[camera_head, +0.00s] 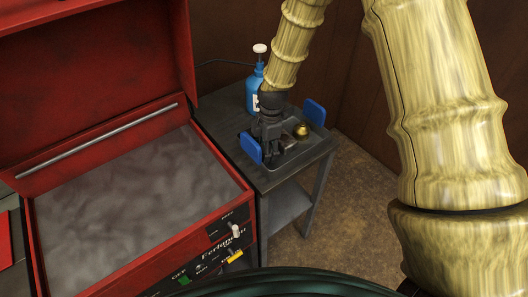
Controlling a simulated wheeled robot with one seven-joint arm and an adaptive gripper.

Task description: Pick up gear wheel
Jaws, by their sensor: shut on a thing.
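My gripper (271,142) is black and points down over the small grey side table (296,177), between two blue upright pads. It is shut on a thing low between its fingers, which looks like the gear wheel. The fingers and the dark surroundings hide most of it, so I cannot make out its teeth or whether it still touches the surface below. A small brass-coloured rounded piece (301,130) sits just right of the gripper, apart from it.
One blue pad (250,148) stands at the front left of the gripper, another blue pad (314,112) at the back right. A blue pump bottle (254,91) stands behind. A red open-lidded machine (110,120) fills the left. Brown floor (350,220) is clear at right.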

